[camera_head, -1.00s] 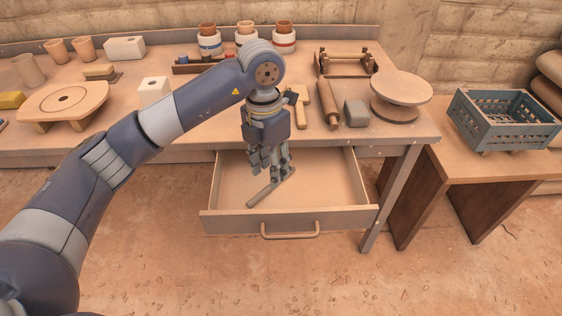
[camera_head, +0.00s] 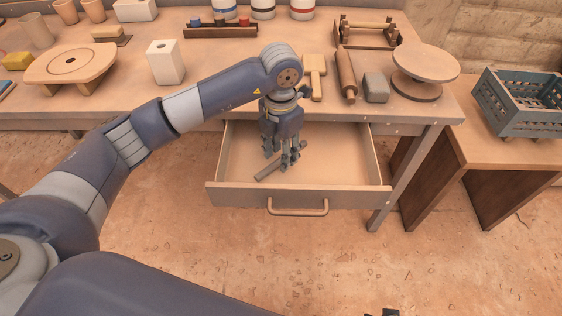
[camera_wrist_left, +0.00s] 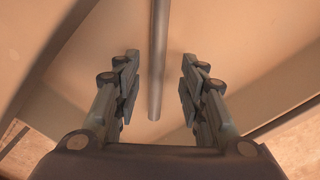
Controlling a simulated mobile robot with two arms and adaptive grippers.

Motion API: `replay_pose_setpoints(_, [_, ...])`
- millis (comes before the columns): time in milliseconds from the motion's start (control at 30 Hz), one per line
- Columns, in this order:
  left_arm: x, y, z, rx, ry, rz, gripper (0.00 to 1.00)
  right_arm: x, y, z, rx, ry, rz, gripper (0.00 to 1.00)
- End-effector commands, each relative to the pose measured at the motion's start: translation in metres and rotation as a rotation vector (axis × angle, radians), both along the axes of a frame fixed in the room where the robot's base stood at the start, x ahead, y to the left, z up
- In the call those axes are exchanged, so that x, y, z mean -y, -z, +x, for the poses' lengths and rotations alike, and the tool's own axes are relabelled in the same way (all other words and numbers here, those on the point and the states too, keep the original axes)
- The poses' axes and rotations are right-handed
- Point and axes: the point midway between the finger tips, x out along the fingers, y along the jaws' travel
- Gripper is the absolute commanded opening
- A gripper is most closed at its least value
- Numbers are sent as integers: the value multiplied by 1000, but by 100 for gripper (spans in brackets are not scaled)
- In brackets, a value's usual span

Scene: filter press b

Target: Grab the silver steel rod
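The silver steel rod (camera_head: 268,172) lies in the open drawer (camera_head: 340,172) under the workbench. In the left wrist view the rod (camera_wrist_left: 158,60) runs lengthwise between my fingers, with a gap on both sides. My left gripper (camera_head: 281,163) points down into the drawer with its fingertips close to the rod. In the left wrist view the left gripper (camera_wrist_left: 157,88) is open, and its two fingers stand apart. The gripper hides part of the rod in the head view. My right gripper cannot be made out.
The drawer front with its handle (camera_head: 298,212) and the side walls surround the gripper. On the bench above stand a mallet (camera_head: 316,75), a rolling pin (camera_head: 346,75), a grey block (camera_head: 376,88) and a round turntable (camera_head: 425,62). A blue crate (camera_head: 515,103) stands on the side table.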

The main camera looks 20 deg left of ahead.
Motion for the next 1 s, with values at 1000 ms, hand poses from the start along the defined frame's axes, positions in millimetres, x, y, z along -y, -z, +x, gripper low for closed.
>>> replay_pose_setpoints(1000, [1,8,1,4,0,-2,0,0,-8,2,6,2,1,30])
